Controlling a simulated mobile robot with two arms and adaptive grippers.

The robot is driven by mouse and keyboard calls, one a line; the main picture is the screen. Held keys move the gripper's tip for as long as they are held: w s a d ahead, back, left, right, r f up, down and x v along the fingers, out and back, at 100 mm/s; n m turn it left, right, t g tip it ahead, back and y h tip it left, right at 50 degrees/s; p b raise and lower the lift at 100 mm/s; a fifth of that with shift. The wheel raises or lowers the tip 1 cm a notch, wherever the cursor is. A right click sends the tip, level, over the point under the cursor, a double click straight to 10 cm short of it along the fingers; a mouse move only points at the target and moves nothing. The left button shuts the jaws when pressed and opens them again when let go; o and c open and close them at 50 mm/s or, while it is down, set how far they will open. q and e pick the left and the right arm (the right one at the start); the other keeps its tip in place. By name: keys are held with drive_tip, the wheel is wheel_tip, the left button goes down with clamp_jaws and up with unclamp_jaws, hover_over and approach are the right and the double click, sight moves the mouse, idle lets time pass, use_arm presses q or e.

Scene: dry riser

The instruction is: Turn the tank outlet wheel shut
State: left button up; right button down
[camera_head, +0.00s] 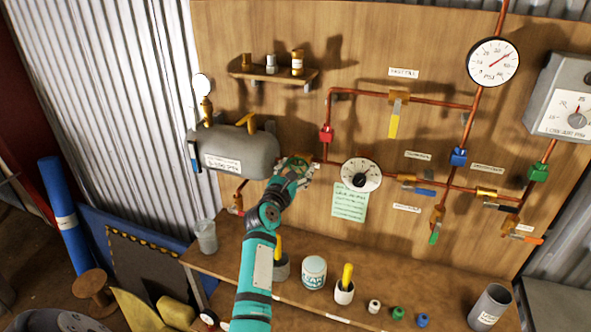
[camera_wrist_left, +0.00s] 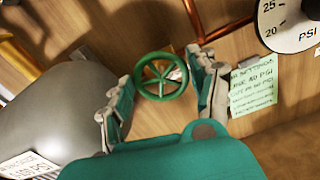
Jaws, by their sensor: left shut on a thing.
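The tank outlet wheel is a small green spoked handwheel (camera_wrist_left: 160,78), seen in the left wrist view beside the rounded end of the grey tank (camera_wrist_left: 55,105). My left gripper (camera_wrist_left: 163,85) has its two fingers on either side of the wheel's rim and is shut on it. In the head view, my left gripper (camera_head: 301,170) is at the pipe just right of the grey tank (camera_head: 240,150), and it mostly hides the wheel there. My right gripper is not in view.
A round dial gauge (camera_head: 361,176) and a green note (camera_head: 349,203) are close to the right of my gripper. Copper pipes with several coloured valves cover the board. Below, a wooden bench (camera_head: 395,285) holds cups and small pots. A small shelf (camera_head: 272,75) is above.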

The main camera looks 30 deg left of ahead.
use_arm(q)
drive_tip(key=m, duration=0.6)
drive_tip(key=shift+d, duration=0.15)
drive_tip(key=m, duration=0.6)
drive_tip(key=shift+f, duration=0.1)
drive_tip(key=m, duration=0.5)
drive_tip(key=shift+d+f, duration=0.1)
drive_tip(key=shift+f, duration=0.05)
drive_tip(key=m, duration=0.5)
drive_tip(key=shift+f+m, duration=0.15)
drive_tip(key=shift+m, duration=0.25)
drive_tip(key=m, duration=0.5)
drive_tip(key=shift+a+m, duration=0.2)
drive_tip(key=shift+m, duration=0.1)
drive_tip(key=m, duration=0.5)
drive_tip(key=shift+a+f+b, duration=0.1)
drive_tip(key=shift+b, duration=0.2)
drive_tip(key=m, duration=0.5)
drive_tip(key=shift+a+m, duration=0.1)
drive_tip(key=shift+m, duration=0.3)
drive_tip(key=m, duration=0.5)
drive_tip(key=shift+a+m, duration=0.1)
drive_tip(key=shift+m, duration=0.2)
